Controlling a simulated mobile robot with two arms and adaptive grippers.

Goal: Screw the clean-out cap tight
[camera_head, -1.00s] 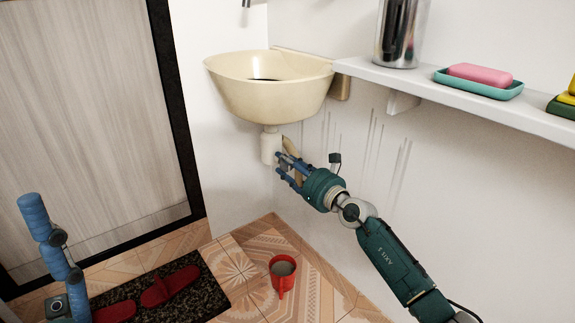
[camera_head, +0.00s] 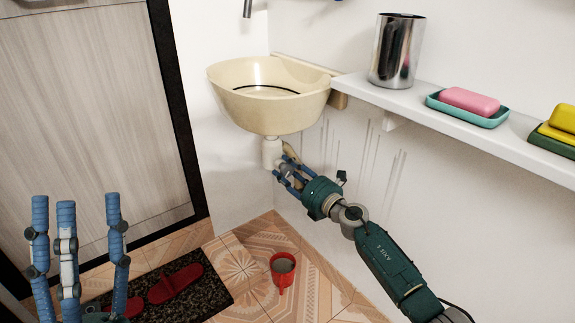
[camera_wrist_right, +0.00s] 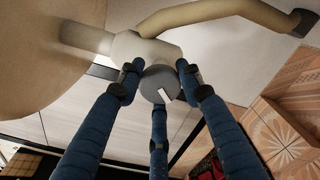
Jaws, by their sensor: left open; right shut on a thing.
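The clean-out cap (camera_wrist_right: 158,84) is a grey disc with a light mark, on the cream trap under the basin. My right gripper (camera_wrist_right: 160,88) has its blue fingers around the cap, shut on it. In the head view my right gripper (camera_head: 286,172) is at the trap (camera_head: 271,152), and its fingers hide most of the cap. How tight the cap sits cannot be told. My left gripper (camera_head: 82,235) is open and empty at the lower left, fingers pointing up, far from the trap.
The cream basin (camera_head: 268,112) is above the trap. A shelf (camera_head: 425,100) at right holds a metal cup (camera_head: 397,50), pink soap (camera_head: 469,101) and a yellow sponge (camera_head: 562,118).

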